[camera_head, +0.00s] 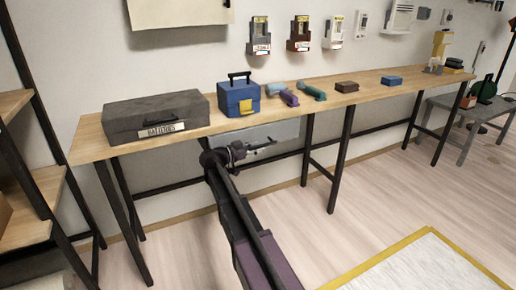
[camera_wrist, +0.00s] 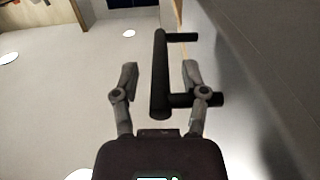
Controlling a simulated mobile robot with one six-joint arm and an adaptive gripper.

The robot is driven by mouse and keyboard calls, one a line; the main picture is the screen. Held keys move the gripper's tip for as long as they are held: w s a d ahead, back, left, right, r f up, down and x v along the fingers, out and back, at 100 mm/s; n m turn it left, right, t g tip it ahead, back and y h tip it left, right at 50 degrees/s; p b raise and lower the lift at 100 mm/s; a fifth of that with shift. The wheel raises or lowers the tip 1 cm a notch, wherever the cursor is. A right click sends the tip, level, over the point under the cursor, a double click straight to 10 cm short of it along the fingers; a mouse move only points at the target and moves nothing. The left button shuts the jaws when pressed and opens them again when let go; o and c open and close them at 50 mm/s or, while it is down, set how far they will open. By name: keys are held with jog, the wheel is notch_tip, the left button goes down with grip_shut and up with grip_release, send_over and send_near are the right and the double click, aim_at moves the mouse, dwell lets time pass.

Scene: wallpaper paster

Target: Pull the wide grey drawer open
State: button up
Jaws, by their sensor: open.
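The wide grey drawer (camera_head: 280,133) hangs under the long wooden table, with its front partly hidden by my arm and gripper. In the wrist view its grey front (camera_wrist: 245,60) fills the right side. A black bar handle (camera_wrist: 160,65) stands off that front on two posts. My gripper (camera_wrist: 160,76) is open, with one finger on each side of the handle bar. The left finger shows a clear gap to the bar; the right finger is close to the bar and a post. In the head view my gripper (camera_head: 262,147) is at the drawer front.
On the wooden table (camera_head: 230,125) stand a grey case (camera_head: 150,118), a blue toolbox (camera_head: 240,96), purple and teal tools (camera_head: 312,92) and small boxes. Black table legs (camera_head: 340,160) stand right of the drawer. A yellow-edged board (camera_head: 420,268) lies at front right. Floor is otherwise clear.

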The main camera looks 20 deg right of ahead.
jog(key=shift+d, duration=0.7)
